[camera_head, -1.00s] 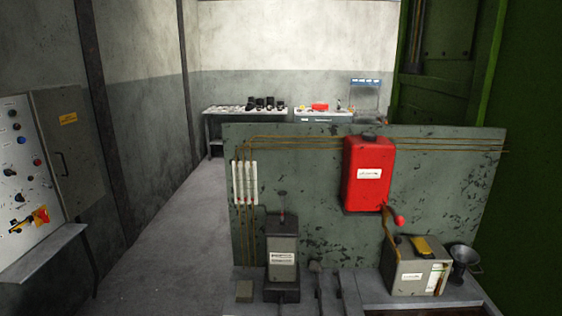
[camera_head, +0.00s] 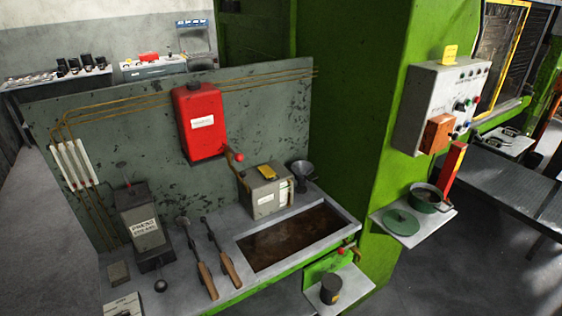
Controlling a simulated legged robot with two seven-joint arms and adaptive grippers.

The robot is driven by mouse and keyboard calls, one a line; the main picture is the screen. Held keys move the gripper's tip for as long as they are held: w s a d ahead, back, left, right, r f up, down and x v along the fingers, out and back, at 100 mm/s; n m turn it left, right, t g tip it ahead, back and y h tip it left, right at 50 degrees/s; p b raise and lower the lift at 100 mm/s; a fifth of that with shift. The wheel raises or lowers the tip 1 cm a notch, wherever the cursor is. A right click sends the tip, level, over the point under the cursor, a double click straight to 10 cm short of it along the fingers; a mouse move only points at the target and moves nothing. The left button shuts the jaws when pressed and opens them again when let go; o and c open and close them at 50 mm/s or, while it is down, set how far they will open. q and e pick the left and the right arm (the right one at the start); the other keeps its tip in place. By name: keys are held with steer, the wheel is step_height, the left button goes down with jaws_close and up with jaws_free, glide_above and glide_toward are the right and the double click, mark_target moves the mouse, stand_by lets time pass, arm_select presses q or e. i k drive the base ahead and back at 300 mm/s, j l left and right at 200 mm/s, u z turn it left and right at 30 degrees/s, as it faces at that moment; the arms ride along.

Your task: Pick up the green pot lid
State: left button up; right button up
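The green pot lid (camera_head: 401,222) lies flat on a small light-grey shelf (camera_head: 412,236) at the right, fixed to the green machine column. A dark green pot (camera_head: 427,198) stands beside it on the same shelf, to the right and slightly behind. Neither of my grippers shows in the head view, so nothing is seen near the lid.
A control box (camera_head: 440,100) with buttons hangs on the green column (camera_head: 385,70) above the shelf. A lower shelf with a dark mug (camera_head: 330,288) stands nearer. The workbench with a red tank (camera_head: 202,120) fills the left. Open floor (camera_head: 445,275) lies right of the shelf.

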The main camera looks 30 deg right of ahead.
mark_target(402, 222)
steer(key=z, duration=2.1)
steer(key=u, duration=0.35)
steer(key=i+l+u, duration=0.4)
steer(key=l+u, duration=0.2)
steer(key=i+l+u, duration=0.1)
steer(key=l+u, duration=0.2)
